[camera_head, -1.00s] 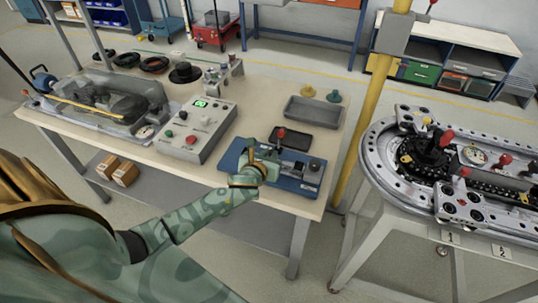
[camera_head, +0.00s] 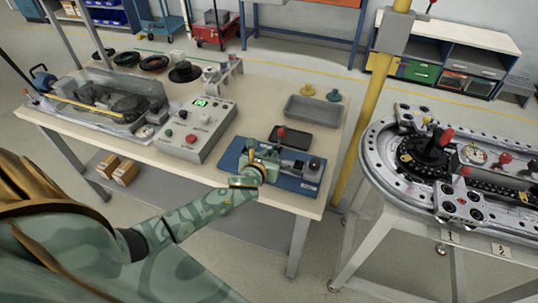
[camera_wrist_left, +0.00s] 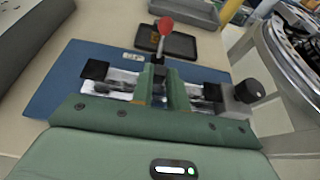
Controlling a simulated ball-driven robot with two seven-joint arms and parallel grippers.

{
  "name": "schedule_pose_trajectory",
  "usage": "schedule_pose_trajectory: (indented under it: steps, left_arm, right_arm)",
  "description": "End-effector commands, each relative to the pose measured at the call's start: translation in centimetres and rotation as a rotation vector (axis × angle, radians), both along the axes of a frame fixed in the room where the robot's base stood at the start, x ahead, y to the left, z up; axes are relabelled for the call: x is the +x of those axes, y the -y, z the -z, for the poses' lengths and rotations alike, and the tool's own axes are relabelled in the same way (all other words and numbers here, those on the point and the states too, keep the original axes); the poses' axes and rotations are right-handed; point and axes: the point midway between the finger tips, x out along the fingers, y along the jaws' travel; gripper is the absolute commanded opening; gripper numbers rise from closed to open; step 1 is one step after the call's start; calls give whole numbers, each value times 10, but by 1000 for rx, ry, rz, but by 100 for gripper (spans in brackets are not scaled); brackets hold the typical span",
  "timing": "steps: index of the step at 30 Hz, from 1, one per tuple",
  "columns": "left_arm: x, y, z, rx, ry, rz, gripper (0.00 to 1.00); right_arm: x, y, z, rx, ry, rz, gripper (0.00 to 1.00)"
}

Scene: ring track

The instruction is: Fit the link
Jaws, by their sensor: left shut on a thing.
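My left gripper (camera_head: 268,157) reaches over a blue plate (camera_head: 303,186) on the workbench, at a metal fixture with black end pieces. In the left wrist view the gripper (camera_wrist_left: 162,88) is shut at the middle of this fixture (camera_wrist_left: 120,82), on a small dark part between its fingers. A lever with a red knob (camera_wrist_left: 166,25) stands just beyond the fingertips; its foot is hidden. The knob (camera_head: 281,131) also shows in the head view. I cannot tell the link apart with certainty. The right gripper is not in view.
A ring track (camera_head: 381,182) with a dark chain and red-knobbed levers stands on a separate stand at right. A yellow post (camera_head: 366,125) rises between it and the bench. A grey control box (camera_head: 190,150), black tray (camera_head: 303,137) and grey bin (camera_head: 314,111) are nearby.

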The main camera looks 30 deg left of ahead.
Motion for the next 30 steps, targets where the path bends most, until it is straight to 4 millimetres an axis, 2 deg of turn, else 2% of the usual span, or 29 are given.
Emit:
schedule_pose_trajectory:
  steps: [20, 21, 23, 30]
  left_arm:
    - [0, 0, 18, 1, 0, 0, 0]
    - [0, 0, 17, 1, 0, 0, 24]
    - [0, 0, 17, 1, 0, 0, 41]
    - [0, 0, 17, 1, 0, 0, 41]
  right_arm:
    - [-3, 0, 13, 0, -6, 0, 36]
    - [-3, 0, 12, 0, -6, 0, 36]
    - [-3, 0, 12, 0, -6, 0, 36]
    - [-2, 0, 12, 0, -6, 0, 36]
